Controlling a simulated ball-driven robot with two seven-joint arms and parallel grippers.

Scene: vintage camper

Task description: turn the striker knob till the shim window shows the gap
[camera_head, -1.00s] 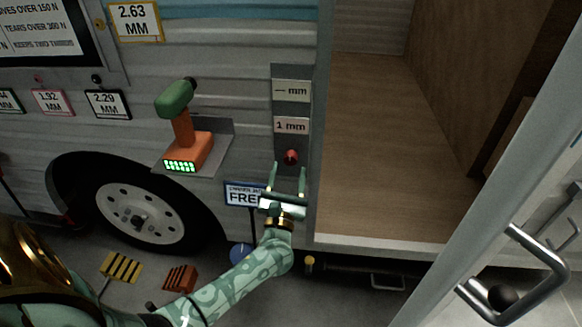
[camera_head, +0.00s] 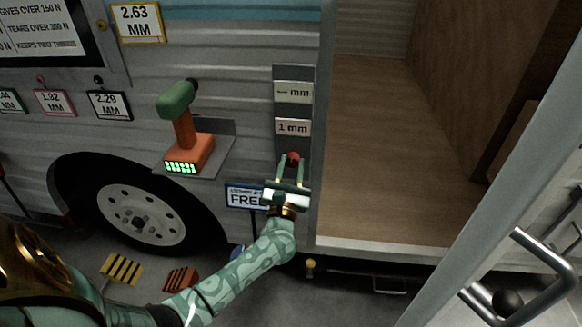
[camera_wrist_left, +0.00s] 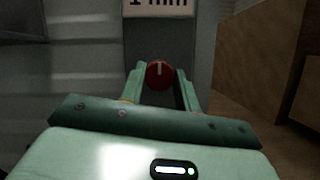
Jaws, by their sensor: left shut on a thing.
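The striker knob (camera_head: 292,158) is a small red knob on the grey strip (camera_head: 292,73) at the left edge of the door opening. My left gripper (camera_head: 291,161) has its two fingers around the knob and is shut on it. In the left wrist view the red knob (camera_wrist_left: 160,74) sits between the fingertips, with a pale mark pointing straight up. Above the knob, the lower plate (camera_head: 293,127) reads "1 mm" and the upper plate (camera_head: 293,91) reads "— mm". The right gripper is not in view.
A green and orange drill (camera_head: 184,130) stands on a small shelf left of the strip. A sign reading "FRE" (camera_head: 243,197) is partly hidden behind my left gripper. The open door with its handle (camera_head: 530,275) is at the right. Yellow and orange chocks (camera_head: 121,269) lie near the wheel (camera_head: 140,213).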

